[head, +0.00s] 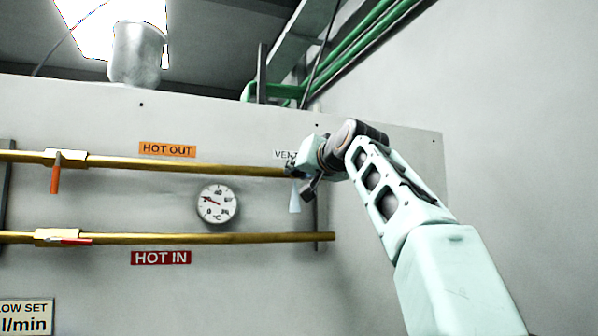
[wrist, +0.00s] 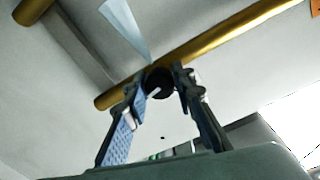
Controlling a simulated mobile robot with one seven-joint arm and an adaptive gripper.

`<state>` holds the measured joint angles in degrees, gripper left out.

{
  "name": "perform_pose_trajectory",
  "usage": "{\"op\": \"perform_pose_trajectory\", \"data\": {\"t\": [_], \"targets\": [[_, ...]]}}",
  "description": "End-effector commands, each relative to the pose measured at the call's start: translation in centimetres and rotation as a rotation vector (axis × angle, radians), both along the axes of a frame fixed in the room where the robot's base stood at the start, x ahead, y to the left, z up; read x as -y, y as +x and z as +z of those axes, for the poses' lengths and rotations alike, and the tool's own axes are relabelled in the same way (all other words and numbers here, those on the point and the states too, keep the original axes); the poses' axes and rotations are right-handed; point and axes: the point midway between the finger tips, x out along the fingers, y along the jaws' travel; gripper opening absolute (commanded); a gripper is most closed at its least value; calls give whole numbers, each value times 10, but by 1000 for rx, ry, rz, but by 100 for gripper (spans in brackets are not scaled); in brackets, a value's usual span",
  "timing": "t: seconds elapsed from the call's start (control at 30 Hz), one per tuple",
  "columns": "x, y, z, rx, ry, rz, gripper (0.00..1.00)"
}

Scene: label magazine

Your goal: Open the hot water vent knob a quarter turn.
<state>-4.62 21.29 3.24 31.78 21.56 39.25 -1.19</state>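The vent knob (wrist: 160,82) is a dark round knob with a pale mark, near the end of the upper brass pipe (head: 200,167). That pipe also shows in the wrist view (wrist: 225,45). My gripper (head: 297,172) is at the pipe's right end, by the VENT label (head: 284,154), and hides the knob in the head view. In the wrist view my gripper's two fingers (wrist: 160,78) stand apart, one on each side of the knob, very close to its edges. I cannot tell whether both press on it.
A pale blue pointed piece (head: 294,198) hangs below the pipe end. A round gauge (head: 217,204) sits left of it. The lower brass pipe (head: 200,238) runs beneath. Orange (head: 55,178) and red (head: 68,241) valve handles are at left. The right panel is bare.

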Motion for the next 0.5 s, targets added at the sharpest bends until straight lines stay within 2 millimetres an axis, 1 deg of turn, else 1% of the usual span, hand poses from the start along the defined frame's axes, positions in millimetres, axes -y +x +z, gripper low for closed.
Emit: {"op": "perform_pose_trajectory", "data": {"t": [0.03,0.17,0.37,0.5], "targets": [[0,0,0,0,0,0,14],[0,0,0,0,0,0,0],[0,0,0,4,-10,0,0],[0,0,0,19,-46,0,0]]}}
